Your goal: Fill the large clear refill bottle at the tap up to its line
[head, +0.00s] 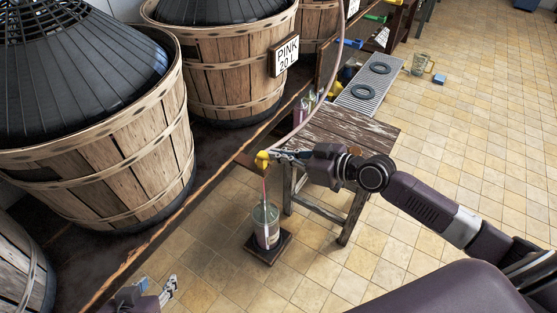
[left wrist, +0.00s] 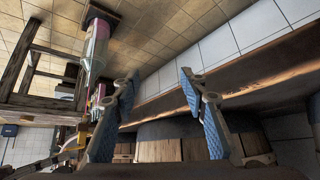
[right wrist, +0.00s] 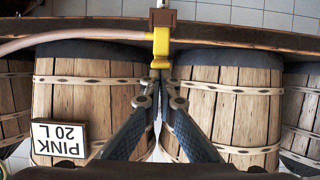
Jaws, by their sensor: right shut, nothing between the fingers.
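The large clear bottle (head: 265,216) stands upright on a dark square stand (head: 268,250) below the yellow tap (head: 262,158). A pink stream runs from the tap down into its mouth. A pale label covers part of the bottle, and I cannot make out the line or level. The bottle also shows in the left wrist view (left wrist: 97,45). My right gripper (head: 280,153) is shut and empty at the tap; its fingertips (right wrist: 160,82) are close against the yellow tap part (right wrist: 161,45). My left gripper (head: 168,287) is open and empty, low at the left; its spread fingers show up close (left wrist: 160,80).
A worn wooden table (head: 345,132) stands right of the bottle. Large baskets (head: 100,160) line the left on a dark ledge; one carries a "PINK 20 L" sign (head: 287,54). A roller rack (head: 370,85) and a glass mug (head: 419,63) are farther back. Tiled floor is free at right.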

